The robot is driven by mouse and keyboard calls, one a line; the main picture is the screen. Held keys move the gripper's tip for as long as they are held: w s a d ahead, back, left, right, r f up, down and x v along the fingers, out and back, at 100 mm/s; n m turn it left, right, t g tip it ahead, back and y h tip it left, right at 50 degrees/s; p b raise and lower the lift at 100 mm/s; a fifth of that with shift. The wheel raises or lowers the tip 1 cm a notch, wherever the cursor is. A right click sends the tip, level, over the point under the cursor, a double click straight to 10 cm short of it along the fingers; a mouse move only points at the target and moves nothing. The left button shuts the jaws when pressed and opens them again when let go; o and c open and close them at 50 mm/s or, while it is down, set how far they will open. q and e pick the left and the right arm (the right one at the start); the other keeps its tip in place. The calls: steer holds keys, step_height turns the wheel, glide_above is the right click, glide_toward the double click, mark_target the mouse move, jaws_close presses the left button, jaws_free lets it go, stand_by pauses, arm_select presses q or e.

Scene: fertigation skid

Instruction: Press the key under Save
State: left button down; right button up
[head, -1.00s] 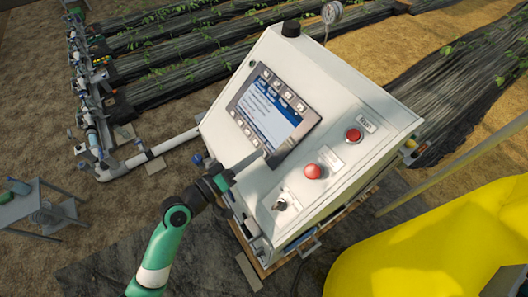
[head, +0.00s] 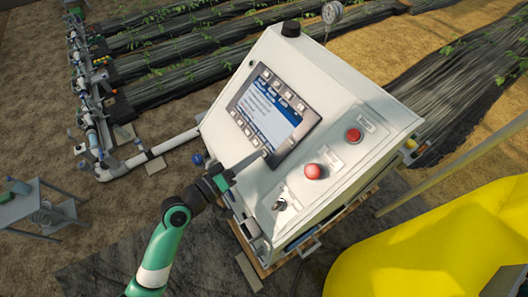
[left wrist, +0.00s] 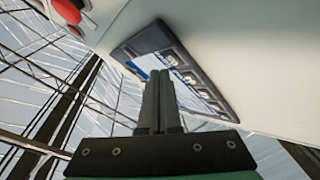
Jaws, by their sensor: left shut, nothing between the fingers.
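The control panel screen (head: 268,108) is set in the sloped face of a white cabinet. It has a blue and white display with a row of pale keys (head: 239,122) along its lower left edge and another row along its upper right edge. The labels, including Save, are too small to read. My left gripper (head: 262,155) is shut and empty, its tips at the lowest corner of the panel, by the end of the lower key row. In the left wrist view the shut fingers (left wrist: 159,80) overlap the display, with several keys (left wrist: 189,79) beside them. Contact cannot be told. My right gripper is not in view.
The cabinet also carries two red buttons (head: 314,171), a small switch (head: 280,204) and a black knob (head: 291,29) on top. A yellow tank (head: 440,245) stands at the lower right. A grey side table (head: 30,205) and white pipe (head: 165,147) lie to the left.

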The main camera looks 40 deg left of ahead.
arm_select(q)
steer(key=shift+w+f, duration=0.25)
steer(key=shift+f, duration=0.05)
steer(key=shift+w+d+f+b, duration=0.1)
steer(key=shift+w+f+b, duration=0.2)
steer(key=shift+b, duration=0.1)
stand_by(0.9)
steer(key=shift+s, duration=0.1)
steer(key=shift+s+r+p, duration=0.45)
steer(key=shift+r, duration=0.1)
steer(key=shift+r, duration=0.1)
steer(key=s+r+p, duration=0.1)
steer(key=s+a+r+p, duration=0.1)
steer(key=s+r, duration=0.1)
steer(key=shift+s+r+p, duration=0.15)
steer(key=shift+r+p, duration=0.15)
steer(key=shift+p, duration=0.05)
